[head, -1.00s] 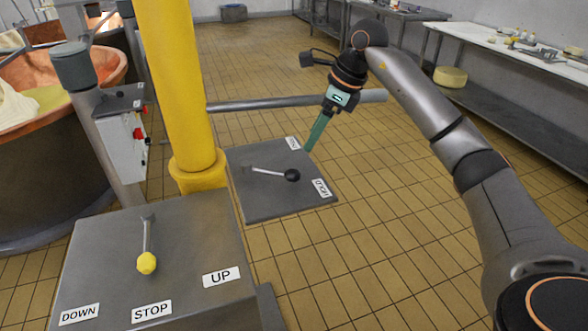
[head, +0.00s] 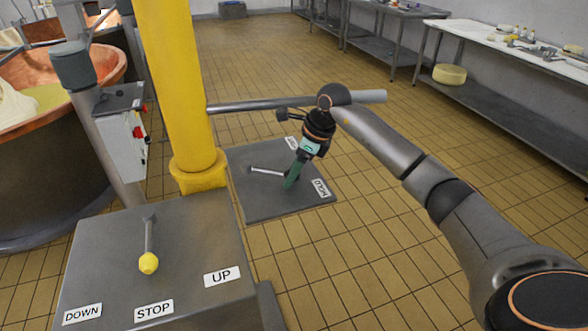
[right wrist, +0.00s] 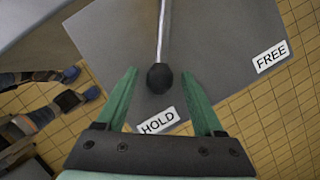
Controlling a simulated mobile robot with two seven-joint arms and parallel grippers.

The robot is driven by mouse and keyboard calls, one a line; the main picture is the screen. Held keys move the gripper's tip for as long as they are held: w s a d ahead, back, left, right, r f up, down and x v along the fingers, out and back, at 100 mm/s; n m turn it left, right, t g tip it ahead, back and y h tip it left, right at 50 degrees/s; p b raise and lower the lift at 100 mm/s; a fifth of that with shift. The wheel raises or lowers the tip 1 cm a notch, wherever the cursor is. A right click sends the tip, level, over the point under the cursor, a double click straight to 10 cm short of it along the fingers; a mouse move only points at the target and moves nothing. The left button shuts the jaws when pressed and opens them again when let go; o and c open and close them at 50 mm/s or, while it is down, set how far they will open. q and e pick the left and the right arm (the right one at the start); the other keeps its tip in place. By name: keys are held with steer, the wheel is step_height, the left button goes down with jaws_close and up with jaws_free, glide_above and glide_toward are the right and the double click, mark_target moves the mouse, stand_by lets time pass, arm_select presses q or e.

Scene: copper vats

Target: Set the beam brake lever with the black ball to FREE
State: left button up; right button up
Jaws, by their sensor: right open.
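The brake lever is a thin metal rod (head: 266,171) on a grey plate (head: 262,206). In the right wrist view its black ball (right wrist: 160,77) points at the HOLD label (right wrist: 158,121). The FREE label (right wrist: 270,57) is to the right there, on the same plate. In the head view my gripper hides the ball. My right gripper (head: 291,184) is open, with its green fingers reaching down at the ball. In the right wrist view the ball lies between the two fingertips, with a gap on each side. My left gripper is not in view.
A second lever with a yellow ball (head: 148,263) stands on the nearer grey box, marked DOWN, STOP and UP. A yellow column (head: 178,90) and a horizontal grey bar (head: 250,104) are close to the plate. A copper vat (head: 40,78) is at left. Tiled floor is free at right.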

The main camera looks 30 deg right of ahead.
jaws_close()
stand_by(0.5)
stand_by(0.8)
